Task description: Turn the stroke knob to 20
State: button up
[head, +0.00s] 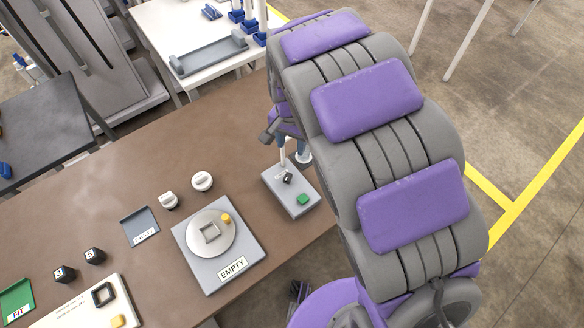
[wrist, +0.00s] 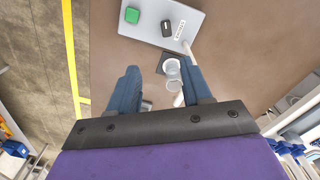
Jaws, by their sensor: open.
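A grey control box (head: 277,189) stands near the right edge of the brown table. On it are a small black knob (head: 288,178) and a green button (head: 303,199). In the wrist view the box (wrist: 150,32) lies beyond the fingertips, with the black knob (wrist: 166,28), the green button (wrist: 132,15) and a white label (wrist: 180,30) beside the knob. The label's text and the knob's setting are too small to read. My gripper (wrist: 160,82) is open, its blue-grey fingers wide apart and clear of the knob. In the head view my arm hides most of the gripper.
Clear cup-like parts (wrist: 173,68) and a white post (wrist: 188,47) show between or beside my fingers. A white table (head: 165,25) stands behind.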

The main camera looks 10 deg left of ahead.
jog(key=b, duration=0.1)
send_near(287, 176)
notch_tip(287, 176, down, 8)
jog(key=shift+d+f+b, duration=0.1)
jog(key=shift+f+b, duration=0.15)
jog(key=shift+b, duration=0.75)
jog(key=shift+a+f, duration=0.2)
jog(key=shift+f, duration=0.2)
jog(key=shift+d, duration=0.1)
jog(key=shift+d, duration=0.1)
jog(key=shift+d+r, duration=0.1)
jog(key=shift+c, duration=0.7)
grip_shut()
